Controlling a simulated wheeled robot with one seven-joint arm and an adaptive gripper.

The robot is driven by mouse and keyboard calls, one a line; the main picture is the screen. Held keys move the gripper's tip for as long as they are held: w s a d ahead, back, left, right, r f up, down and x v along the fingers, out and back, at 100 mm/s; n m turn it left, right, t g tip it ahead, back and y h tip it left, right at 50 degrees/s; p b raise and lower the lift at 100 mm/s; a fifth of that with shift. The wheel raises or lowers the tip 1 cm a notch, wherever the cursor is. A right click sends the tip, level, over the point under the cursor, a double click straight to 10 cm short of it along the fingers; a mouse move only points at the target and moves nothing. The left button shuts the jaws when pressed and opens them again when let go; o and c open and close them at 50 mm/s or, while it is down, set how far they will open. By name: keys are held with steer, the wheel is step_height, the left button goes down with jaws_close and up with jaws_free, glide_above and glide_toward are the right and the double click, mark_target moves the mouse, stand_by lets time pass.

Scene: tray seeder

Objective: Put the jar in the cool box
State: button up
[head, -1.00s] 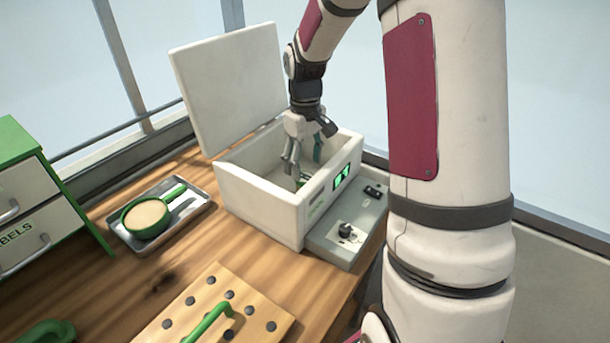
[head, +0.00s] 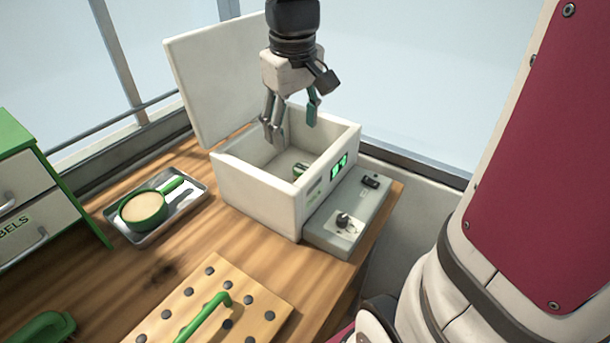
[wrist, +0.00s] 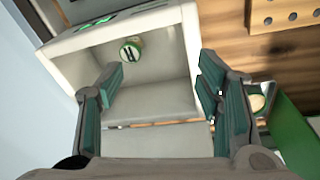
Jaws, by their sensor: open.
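The cool box (head: 262,196) is a white box with its lid (head: 205,80) standing open at the back left. The jar (head: 299,171) lies inside it, near the wall on the display side, mostly hidden by that wall in the head view. In the wrist view the jar (wrist: 131,50) shows as a small round thing with a green and white end, on the box floor. My gripper (head: 291,130) is open and empty above the box opening, apart from the jar. Its fingers also frame the box interior in the wrist view (wrist: 160,85).
A grey control panel (head: 345,222) with a knob adjoins the box's right side. A metal tray (head: 150,232) with a green pan (head: 143,210) is left of the box. A pegged wooden board (head: 255,290) with a green handle lies in front. Green-framed drawers (head: 30,185) stand far left.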

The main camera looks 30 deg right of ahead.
steer(key=s+a+t, duration=0.1)
steer(key=s+a, duration=0.2)
steer(key=s, duration=0.5)
steer(key=s+a+r+m+t, duration=0.1)
steer(key=s+a, duration=0.3)
steer(key=s, duration=0.4)
steer(key=shift+s+r+t+y, duration=0.15)
steer(key=shift+r+t+y, duration=0.05)
steer(key=shift+t+y, duration=0.2)
steer(key=shift+s, duration=0.1)
